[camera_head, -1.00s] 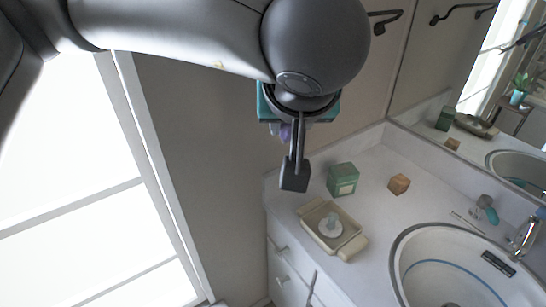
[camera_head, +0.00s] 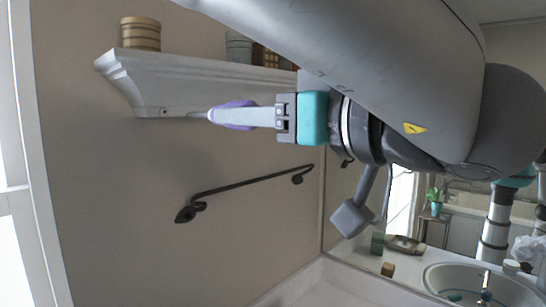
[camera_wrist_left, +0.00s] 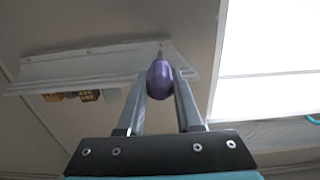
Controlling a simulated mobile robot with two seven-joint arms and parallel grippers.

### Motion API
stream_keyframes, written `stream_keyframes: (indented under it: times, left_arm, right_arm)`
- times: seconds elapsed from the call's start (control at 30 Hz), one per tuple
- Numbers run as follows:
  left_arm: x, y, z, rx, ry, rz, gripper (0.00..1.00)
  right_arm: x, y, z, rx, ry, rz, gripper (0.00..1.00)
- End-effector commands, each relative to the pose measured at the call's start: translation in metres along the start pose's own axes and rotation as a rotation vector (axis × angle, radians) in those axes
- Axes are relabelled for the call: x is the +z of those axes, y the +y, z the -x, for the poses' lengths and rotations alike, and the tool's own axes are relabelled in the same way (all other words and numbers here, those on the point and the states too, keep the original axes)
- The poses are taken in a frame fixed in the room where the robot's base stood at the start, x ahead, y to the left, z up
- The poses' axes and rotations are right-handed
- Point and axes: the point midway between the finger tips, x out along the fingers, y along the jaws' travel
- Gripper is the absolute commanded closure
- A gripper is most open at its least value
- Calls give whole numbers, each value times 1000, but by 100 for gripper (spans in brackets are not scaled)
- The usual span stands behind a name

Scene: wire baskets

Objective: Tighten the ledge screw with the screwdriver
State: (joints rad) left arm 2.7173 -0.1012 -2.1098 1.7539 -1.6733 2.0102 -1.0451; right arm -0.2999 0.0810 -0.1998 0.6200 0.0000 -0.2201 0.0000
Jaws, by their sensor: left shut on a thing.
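The ledge (camera_head: 150,85) is a white moulded shelf on the wall, and it also shows in the left wrist view (camera_wrist_left: 90,65). A small dark screw (camera_head: 164,112) sits low on its face near the left end. My left gripper (camera_head: 228,116) is shut on the screwdriver, around its purple handle (camera_head: 236,104). The screwdriver lies level, its thin shaft pointing left toward the screw; a short gap shows between tip and screw in the head view. In the left wrist view the purple handle (camera_wrist_left: 160,82) is between the fingers. My right gripper is not in view.
A banded jar (camera_head: 140,34) and other containers (camera_head: 240,47) stand on the ledge. A dark towel bar (camera_head: 250,183) is on the wall below. A mirror and the sink (camera_head: 470,283) are at lower right. The wall between ledge and bar is clear.

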Motion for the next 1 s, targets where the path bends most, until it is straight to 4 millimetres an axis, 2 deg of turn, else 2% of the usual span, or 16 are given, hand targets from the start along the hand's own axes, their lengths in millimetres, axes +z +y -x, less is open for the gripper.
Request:
stream_keyframes:
  times: [0.27, 0.9, 1.0]
  left_arm:
    - [-4, -1, -8, -7, 7, 0, 100]
    - [-4, -1, -53, -6, 5, -1, 100]
    - [-5, -1, -52, -4, 7, -1, 100]
  right_arm:
    - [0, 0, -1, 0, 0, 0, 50]
    - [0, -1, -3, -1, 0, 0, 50]
    - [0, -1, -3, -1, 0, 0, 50]
